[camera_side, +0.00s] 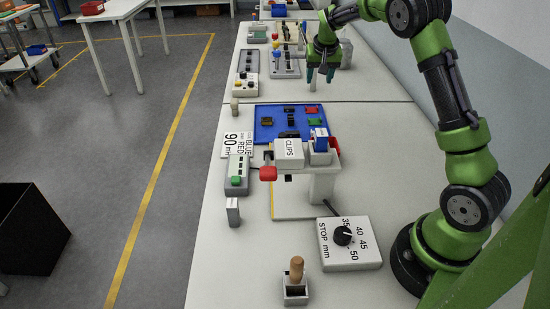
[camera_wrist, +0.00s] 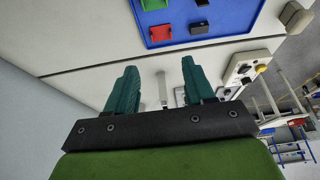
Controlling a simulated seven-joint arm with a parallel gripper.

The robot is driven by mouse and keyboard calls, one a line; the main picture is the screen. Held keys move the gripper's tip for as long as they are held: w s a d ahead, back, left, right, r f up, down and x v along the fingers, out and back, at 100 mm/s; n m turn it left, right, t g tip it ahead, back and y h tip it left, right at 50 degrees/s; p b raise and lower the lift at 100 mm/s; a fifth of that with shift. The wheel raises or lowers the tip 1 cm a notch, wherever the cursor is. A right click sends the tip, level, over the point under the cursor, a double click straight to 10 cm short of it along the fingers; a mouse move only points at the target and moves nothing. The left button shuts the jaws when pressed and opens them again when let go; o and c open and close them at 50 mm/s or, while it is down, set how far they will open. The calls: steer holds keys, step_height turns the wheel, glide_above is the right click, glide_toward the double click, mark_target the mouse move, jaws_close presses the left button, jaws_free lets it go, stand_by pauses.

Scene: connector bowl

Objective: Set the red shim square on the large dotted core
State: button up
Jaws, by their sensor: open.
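My gripper (camera_side: 321,77) is open and empty. It hangs over the far part of the white table, beyond the blue tray (camera_side: 262,136). In the wrist view its teal fingers (camera_wrist: 158,85) are spread, with nothing between them. A small red piece (camera_side: 312,110), likely the red shim, lies on the right part of the tray. It also shows in the wrist view (camera_wrist: 160,34), apart from the fingers. A dark piece (camera_side: 290,119) lies near the tray's middle. No dots can be made out, so I cannot tell which piece is the large dotted core.
A green piece (camera_side: 313,122) and a brown piece (camera_side: 267,122) also lie on the tray. A white CLIPS box (camera_side: 289,149) stands in front of it. A STOP mm dial box (camera_side: 349,243) sits nearer. Control boxes (camera_side: 246,84) stand at the far left.

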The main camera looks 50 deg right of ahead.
glide_toward(312, 111)
steer(key=shift+w+d+f, duration=0.1)
steer(key=shift+d+f, duration=0.05)
steer(key=shift+f, duration=0.4)
steer(key=shift+x, duration=2.8)
steer(key=shift+w, duration=0.2)
steer(key=c, duration=0.7)
